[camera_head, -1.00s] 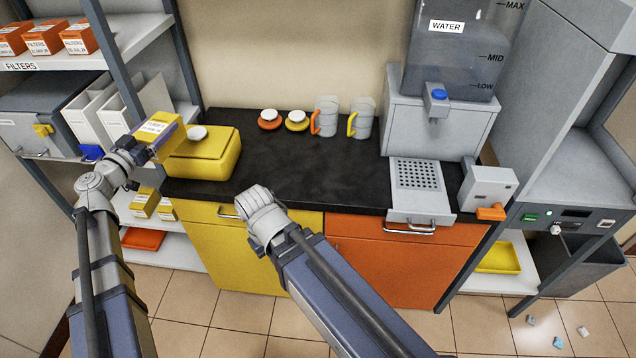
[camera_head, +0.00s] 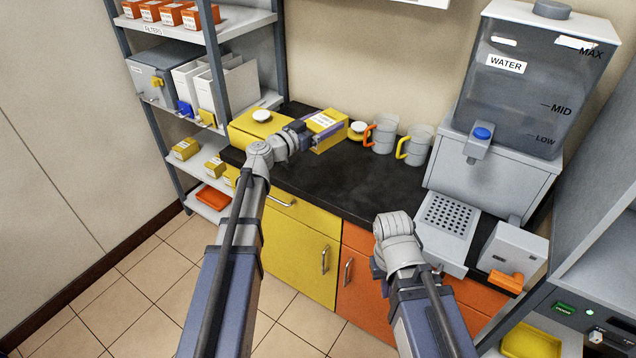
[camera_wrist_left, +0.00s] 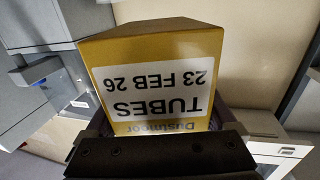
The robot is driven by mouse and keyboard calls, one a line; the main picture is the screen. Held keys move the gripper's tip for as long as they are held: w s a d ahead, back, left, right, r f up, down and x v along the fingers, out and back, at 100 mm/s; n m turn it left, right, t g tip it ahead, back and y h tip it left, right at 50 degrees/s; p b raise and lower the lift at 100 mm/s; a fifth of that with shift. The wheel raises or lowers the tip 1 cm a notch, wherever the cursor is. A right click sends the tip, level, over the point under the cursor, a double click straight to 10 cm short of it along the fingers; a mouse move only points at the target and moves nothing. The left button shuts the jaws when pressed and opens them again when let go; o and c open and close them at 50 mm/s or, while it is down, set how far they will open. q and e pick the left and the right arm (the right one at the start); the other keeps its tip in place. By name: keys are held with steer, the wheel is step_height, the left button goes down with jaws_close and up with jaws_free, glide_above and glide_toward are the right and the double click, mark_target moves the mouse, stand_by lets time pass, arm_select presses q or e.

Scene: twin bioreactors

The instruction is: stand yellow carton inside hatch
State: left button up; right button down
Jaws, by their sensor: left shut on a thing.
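My left gripper (camera_head: 302,134) is shut on the yellow carton (camera_head: 325,128) and holds it over the black counter, just right of the yellow box. In the left wrist view the carton (camera_wrist_left: 155,75) fills the middle, its white label reading TUBES 23 FEB 26 upside down. The gripper (camera_wrist_left: 160,150) shows below it. My right gripper (camera_head: 394,228) is over the counter's front edge; its jaws are hidden behind its wrist. A grey cabinet (camera_head: 606,235) with an open bay at the right edge may be the hatch, but I cannot tell for sure.
The yellow box (camera_head: 245,128) with a white knob stands on the black counter (camera_head: 325,182). A water dispenser (camera_head: 500,170) is at right. Shelves (camera_head: 268,22) at left hold cartons and files. The middle counter is clear.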

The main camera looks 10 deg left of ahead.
arm_select(q)
steer(key=a+f+n+y+b, duration=0.1)
steer(key=a+f+b, duration=0.1)
steer(key=f+b, duration=0.3)
steer(key=w+a+f+t+y+b, duration=0.1)
steer(key=a+f+b, duration=0.1)
steer(key=f+b, duration=0.3)
steer(key=w+a+f+n+t+y+b, duration=0.1)
steer(key=a+f+b, duration=0.1)
steer(key=f+b, duration=0.3)
steer(key=shift+w+a+f+n+y+b, duration=0.1)
steer(key=shift+f+n+y+b, duration=0.1)
steer(key=shift+f, duration=0.4)
steer(key=shift+w+a+f+n+y+b, duration=0.1)
steer(key=shift+f+b, duration=0.1)
steer(key=shift+f, duration=0.4)
steer(key=shift+r, duration=0.15)
steer(key=o, duration=1.1)
steer(key=shift+f, duration=0.2)
steer(key=shift+o, duration=0.6)
